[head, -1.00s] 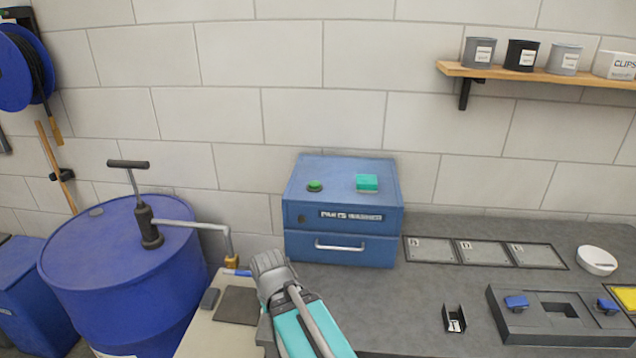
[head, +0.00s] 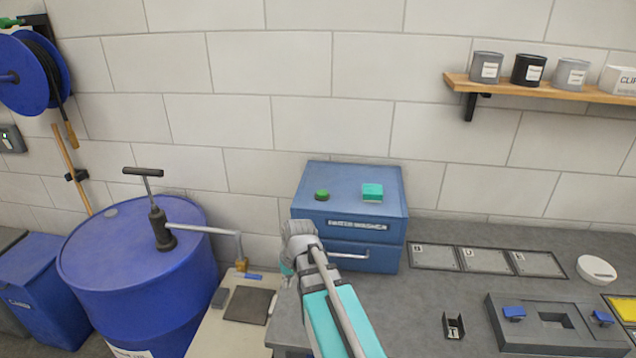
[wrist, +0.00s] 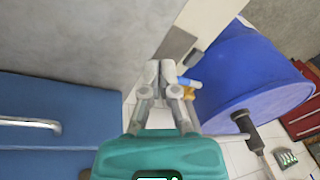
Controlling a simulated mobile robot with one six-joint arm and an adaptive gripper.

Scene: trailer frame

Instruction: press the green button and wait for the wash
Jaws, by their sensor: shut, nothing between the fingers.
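The blue parts washer (head: 306,186) stands against the wall on the grey bench, its drawer closed. The round green button (head: 321,194) is on its top, towards the left, and is uncovered. A teal block (head: 372,192) sits on the top to its right. My arm's grey wrist is in front of the washer's lower left front, hiding part of it. My gripper (wrist: 163,72) is shut and empty in the wrist view, beside the washer, whose blue front (wrist: 40,150) and handle show at the left. In the head view the fingers are mostly hidden by the wrist. No fingertip touches the button.
A blue drum (head: 105,270) with a hand pump (head: 162,225) stands left of the bench. Flat panels (head: 480,260) and a dark fixture (head: 525,335) lie right of the washer. The space above the washer is clear.

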